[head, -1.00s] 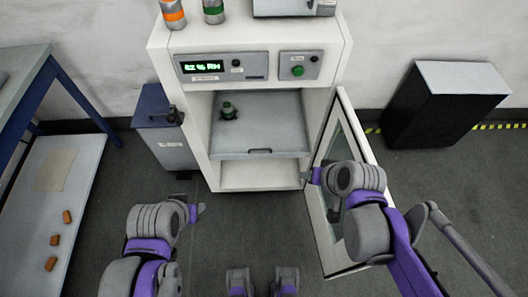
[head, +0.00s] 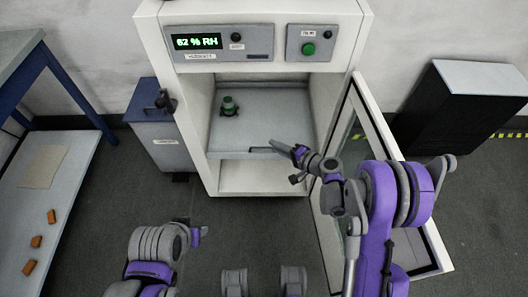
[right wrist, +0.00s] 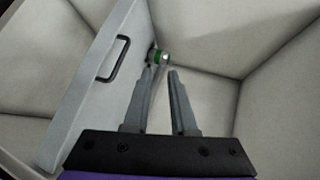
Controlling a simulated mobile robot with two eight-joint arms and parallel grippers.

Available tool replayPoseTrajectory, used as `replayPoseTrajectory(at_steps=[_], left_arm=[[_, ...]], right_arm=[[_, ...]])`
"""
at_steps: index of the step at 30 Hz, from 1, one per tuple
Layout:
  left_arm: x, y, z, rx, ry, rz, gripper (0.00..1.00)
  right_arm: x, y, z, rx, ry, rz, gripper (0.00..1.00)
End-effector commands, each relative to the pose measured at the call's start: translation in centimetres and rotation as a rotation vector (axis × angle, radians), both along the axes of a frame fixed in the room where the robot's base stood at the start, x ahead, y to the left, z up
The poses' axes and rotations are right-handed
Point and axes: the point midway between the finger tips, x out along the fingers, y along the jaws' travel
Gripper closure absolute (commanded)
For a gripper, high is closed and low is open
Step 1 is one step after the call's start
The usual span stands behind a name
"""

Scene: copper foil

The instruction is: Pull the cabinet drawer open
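The white cabinet (head: 201,170) stands ahead with its glazed door (head: 385,190) swung open to the right. Inside is a grey drawer (head: 265,105) with a dark bar handle (head: 258,149) on its front; it looks pushed in. My right gripper (head: 279,147) is at the right end of the handle. In the right wrist view its fingers (right wrist: 164,72) are apart and empty, and the handle (right wrist: 115,58) lies left of them, not between them. My left gripper (head: 198,235) is low at left, its fingers unclear.
A blue-grey bin (head: 165,130) stands left of the cabinet, and a black box-shaped unit (head: 455,105) stands at right behind the open door. A blue-framed bench (head: 60,160) with several orange-brown blocks is at far left. The floor before the cabinet is clear.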

Motion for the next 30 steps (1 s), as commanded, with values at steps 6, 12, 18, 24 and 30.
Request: replayPoseTrajectory(at_steps=[6, 12, 18, 24, 30], left_arm=[[0.2, 0.0, -3.5, 0.000, 0.012, 0.000, 0.50], [0.3, 0.0, -4.1, 0.000, 0.014, 0.000, 0.50], [0.3, 0.0, -4.3, 0.000, 0.015, 0.000, 0.50], [0.4, 0.0, -4.6, 0.000, 0.016, 0.000, 0.50], [0.4, 0.0, -4.8, 0.000, 0.017, 0.000, 0.50]], right_arm=[[1.8, -0.5, -8.2, 0.195, -0.005, -0.065, 0.75], [2.2, -0.6, -10.2, 0.261, -0.009, -0.087, 0.75], [3.8, 1.1, -10.4, 0.264, -0.009, -0.085, 0.75], [6.0, 3.3, -10.9, 0.263, -0.009, -0.086, 0.75], [7.2, 4.5, -11.0, 0.262, -0.009, -0.087, 0.75]])
